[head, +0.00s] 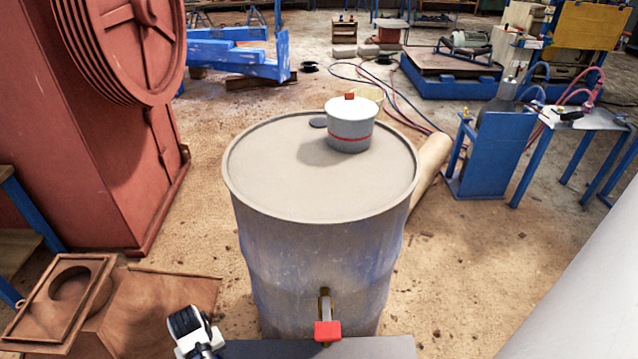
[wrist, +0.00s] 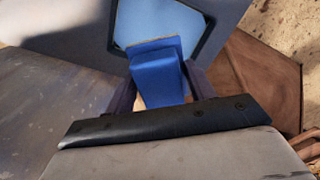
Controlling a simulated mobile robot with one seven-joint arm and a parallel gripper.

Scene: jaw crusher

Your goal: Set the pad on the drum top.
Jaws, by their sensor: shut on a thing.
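The drum (head: 315,265) stands upright in the middle of the head view, and its flat grey top (head: 275,170) shows in full. In the wrist view my gripper (wrist: 160,88) is shut on a blue block with a tan edge, which I take for the pad (wrist: 158,80). The dark fingers press its two sides, and its lower end is partly hidden by the dark bar of the gripper. The pad is not on the drum top. I cannot make out the pad or gripper fingers in the head view.
The top's front and left are bare. A red-handled tap (head: 327,330) sits low on the drum's front. The red crusher (head: 110,180) stands left.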

